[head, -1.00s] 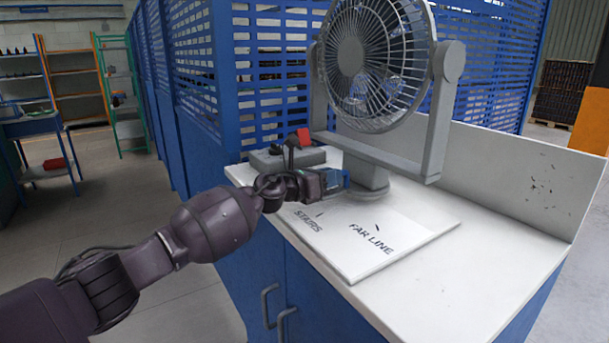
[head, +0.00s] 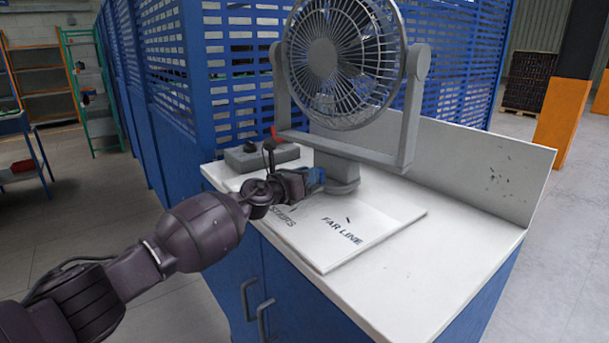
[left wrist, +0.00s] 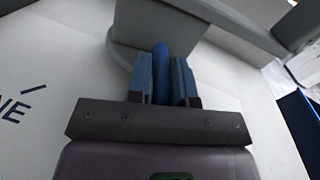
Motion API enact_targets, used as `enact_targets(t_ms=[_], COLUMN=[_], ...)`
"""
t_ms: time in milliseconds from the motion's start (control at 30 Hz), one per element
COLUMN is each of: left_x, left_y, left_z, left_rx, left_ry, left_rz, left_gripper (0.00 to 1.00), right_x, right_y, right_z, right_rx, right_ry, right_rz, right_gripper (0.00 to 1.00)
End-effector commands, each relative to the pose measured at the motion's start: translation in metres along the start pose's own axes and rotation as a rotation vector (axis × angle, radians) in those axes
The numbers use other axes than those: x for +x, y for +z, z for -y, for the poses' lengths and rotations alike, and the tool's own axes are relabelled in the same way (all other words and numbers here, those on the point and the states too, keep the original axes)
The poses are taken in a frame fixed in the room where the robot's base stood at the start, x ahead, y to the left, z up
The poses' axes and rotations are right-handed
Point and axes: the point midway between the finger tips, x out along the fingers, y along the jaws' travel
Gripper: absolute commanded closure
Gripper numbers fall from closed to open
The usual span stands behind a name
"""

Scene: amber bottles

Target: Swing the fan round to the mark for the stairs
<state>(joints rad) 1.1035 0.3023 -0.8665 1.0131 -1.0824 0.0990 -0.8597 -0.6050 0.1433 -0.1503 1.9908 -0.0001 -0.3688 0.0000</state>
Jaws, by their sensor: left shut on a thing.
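The grey fan (head: 335,62) stands upright in its yoke on a round base (head: 343,187) on the white bench top. My left gripper (head: 313,180) is beside the base on its left. In the left wrist view its jaws are shut on a blue tab (left wrist: 162,58) that sticks out from the fan's base (left wrist: 122,50). A white board under the fan carries the words FAR LINE (head: 342,231) and STAIRS (head: 283,218). My gripper is close above STAIRS and covers part of it; I cannot tell whether the tab meets its tick. My right gripper is not in view.
A grey control box (head: 250,158) sits behind my gripper, with a small red part (head: 274,132) near the yoke. A low white panel (head: 470,170) edges the bench behind the fan. Blue slatted panels (head: 225,85) stand behind. The bench's front right is clear.

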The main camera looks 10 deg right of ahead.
Motion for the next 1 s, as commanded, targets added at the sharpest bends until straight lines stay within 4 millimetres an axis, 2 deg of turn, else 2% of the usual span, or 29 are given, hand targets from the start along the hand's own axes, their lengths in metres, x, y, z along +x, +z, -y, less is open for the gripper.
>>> enact_targets(t_ms=[167,200,333,733,1000], left_x=[0.000,0.000,0.000,-0.006,-0.038], left_y=[0.002,0.002,0.001,0.002,0.004], left_z=[-0.001,0.000,0.000,-0.001,-0.001], left_rx=[-0.004,-0.004,-0.003,0.001,0.002], left_ry=[0.002,0.001,0.001,0.001,0.001], left_rz=[0.004,0.004,0.003,0.002,0.001], left_gripper=[1.00,0.77,0.58,0.58,0.58], right_x=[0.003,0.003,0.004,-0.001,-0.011], right_y=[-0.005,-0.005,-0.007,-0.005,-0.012], right_z=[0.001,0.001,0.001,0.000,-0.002], right_rx=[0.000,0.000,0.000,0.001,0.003], right_ry=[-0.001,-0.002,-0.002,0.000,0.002], right_rz=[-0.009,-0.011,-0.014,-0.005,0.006], right_gripper=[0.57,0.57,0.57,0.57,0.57])
